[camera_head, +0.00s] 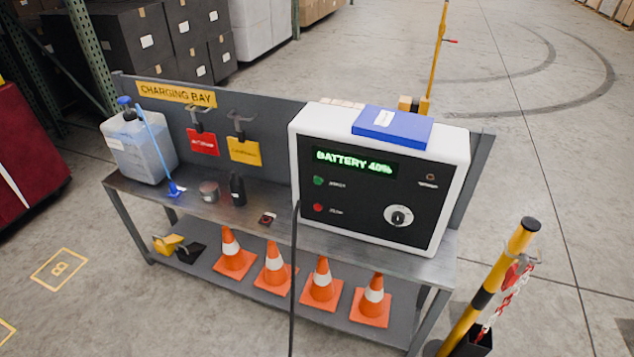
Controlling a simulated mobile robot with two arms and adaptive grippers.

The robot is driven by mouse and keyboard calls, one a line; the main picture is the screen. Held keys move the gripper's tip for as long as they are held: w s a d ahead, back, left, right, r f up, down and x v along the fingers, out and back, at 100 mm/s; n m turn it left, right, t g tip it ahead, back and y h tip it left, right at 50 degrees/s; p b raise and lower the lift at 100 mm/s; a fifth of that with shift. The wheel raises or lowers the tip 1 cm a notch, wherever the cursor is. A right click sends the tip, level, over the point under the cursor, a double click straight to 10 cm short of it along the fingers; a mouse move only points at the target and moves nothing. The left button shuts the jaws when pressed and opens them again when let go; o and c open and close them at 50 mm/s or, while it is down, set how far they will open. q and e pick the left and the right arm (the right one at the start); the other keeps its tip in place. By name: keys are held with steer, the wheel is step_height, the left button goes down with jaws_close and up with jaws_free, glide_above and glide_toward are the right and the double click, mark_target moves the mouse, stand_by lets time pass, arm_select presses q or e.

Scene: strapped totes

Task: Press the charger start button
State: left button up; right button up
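The charger (376,184) is a white box with a black front panel, standing on the right half of a grey bench. Its green display (354,163) reads "BATTERY 40%". A green button (318,181) sits at the left of the panel, with a small label too blurred to read. A red button (318,208) is below it, also with a blurred label. A round dial (398,216) is at the lower right of the panel. Neither of my grippers shows in the head view.
A blue binder (392,127) lies on the charger. A black cable (294,280) hangs before the bench (250,215). A jug (138,146), tin and dark bottle stand left. A yellow-black post (490,285) stands at right.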

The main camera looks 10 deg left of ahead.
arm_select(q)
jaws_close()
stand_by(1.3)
